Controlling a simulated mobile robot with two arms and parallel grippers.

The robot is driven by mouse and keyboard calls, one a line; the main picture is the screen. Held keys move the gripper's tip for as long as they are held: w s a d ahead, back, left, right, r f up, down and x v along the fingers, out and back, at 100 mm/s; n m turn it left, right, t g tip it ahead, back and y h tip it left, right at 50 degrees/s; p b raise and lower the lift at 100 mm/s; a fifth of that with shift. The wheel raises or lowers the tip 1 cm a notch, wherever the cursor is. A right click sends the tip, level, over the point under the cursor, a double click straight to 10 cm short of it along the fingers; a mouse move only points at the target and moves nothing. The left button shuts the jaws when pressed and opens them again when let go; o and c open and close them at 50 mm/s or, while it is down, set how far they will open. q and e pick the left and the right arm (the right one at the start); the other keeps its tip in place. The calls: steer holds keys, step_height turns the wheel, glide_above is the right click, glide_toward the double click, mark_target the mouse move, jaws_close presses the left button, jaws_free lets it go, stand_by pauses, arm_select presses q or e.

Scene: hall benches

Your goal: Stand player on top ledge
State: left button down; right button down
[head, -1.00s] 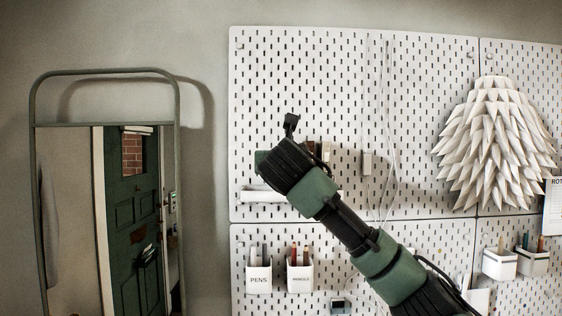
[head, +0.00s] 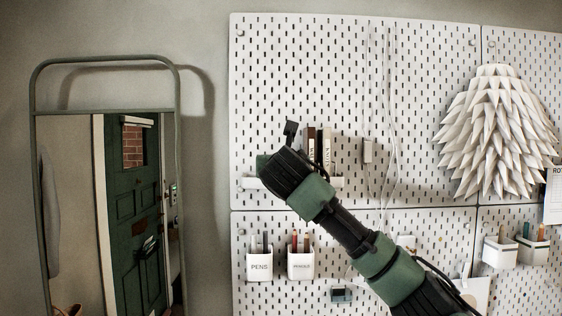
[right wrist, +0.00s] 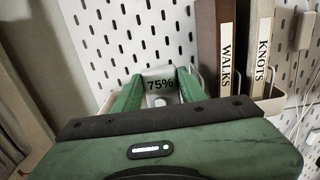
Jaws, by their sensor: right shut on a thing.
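The player (right wrist: 160,84) is a small pale device with "75%" in dark figures on its face. In the right wrist view it sits between the two green fingers of my right gripper (right wrist: 160,90), which is shut on it. The top ledge (head: 251,183) is a narrow white shelf on the pegboard. In the head view my right arm and wrist cover its middle, the gripper's fingers and the player. I cannot tell whether the player touches the ledge. My left gripper is not in view.
Two books, WALKS (right wrist: 226,45) and KNOTS (right wrist: 262,45), stand upright on the ledge right of the player. Below hang a PENS cup (head: 259,266) and a pencil cup (head: 300,265). A cable box (head: 367,151) and white cords hang to the right. A mirror (head: 108,200) stands left.

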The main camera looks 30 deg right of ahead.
steer(key=c, duration=0.7)
jaws_free()
steer(key=shift+c, duration=0.2)
steer(key=shift+s, duration=0.1)
